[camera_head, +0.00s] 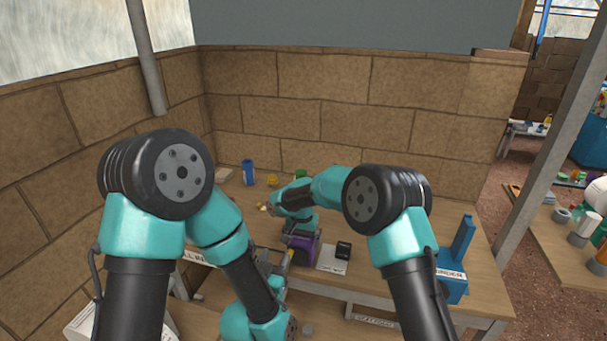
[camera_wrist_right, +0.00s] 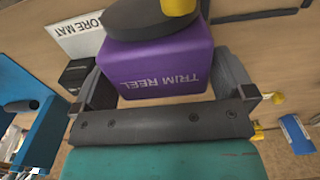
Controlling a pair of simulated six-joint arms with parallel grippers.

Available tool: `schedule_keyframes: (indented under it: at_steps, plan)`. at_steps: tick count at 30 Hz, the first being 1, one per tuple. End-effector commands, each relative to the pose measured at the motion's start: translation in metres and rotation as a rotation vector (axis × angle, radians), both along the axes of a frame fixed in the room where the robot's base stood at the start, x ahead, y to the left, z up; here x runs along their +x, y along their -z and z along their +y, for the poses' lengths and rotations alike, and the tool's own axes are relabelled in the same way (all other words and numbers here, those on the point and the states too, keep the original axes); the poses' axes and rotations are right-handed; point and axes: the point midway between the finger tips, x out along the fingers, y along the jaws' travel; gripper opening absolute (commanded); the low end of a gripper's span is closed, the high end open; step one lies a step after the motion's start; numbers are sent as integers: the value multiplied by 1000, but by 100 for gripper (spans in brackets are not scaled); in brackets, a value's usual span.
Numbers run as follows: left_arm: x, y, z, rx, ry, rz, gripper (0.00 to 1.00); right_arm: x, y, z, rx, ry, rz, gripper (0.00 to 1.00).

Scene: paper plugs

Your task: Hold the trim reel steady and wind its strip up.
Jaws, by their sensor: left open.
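The trim reel (camera_wrist_right: 160,65) is a purple block with "TRIM REEL" lettering; a dark disc (camera_wrist_right: 135,18) with a yellow knob (camera_wrist_right: 178,6) is on it. The reel also shows in the head view (camera_head: 303,249), partly covered by my right arm. My right gripper (camera_wrist_right: 172,85) has one finger along each side of the purple block and appears shut on it. My left gripper (camera_head: 277,261) is open, low and just left of the reel, near a small yellow piece (camera_head: 290,255). I cannot make out the strip.
A black box (camera_head: 343,250) on a white mat (camera_head: 330,263) lies right of the reel. A blue holder (camera_head: 458,258) stands at the table's right. A blue cylinder (camera_head: 248,172) and small coloured items are behind. A brick wall closes the back.

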Motion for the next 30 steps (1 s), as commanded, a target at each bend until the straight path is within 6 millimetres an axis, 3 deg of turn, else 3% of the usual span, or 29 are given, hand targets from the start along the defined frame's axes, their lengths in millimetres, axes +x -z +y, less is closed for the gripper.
schedule_keyframes:
  at_steps: [11,30]
  plan:
    - [0,0,0,0,0,0,51,0,-9,0,0,0,-2,100]
    - [0,0,0,0,0,0,51,0,-111,0,0,0,-2,100]
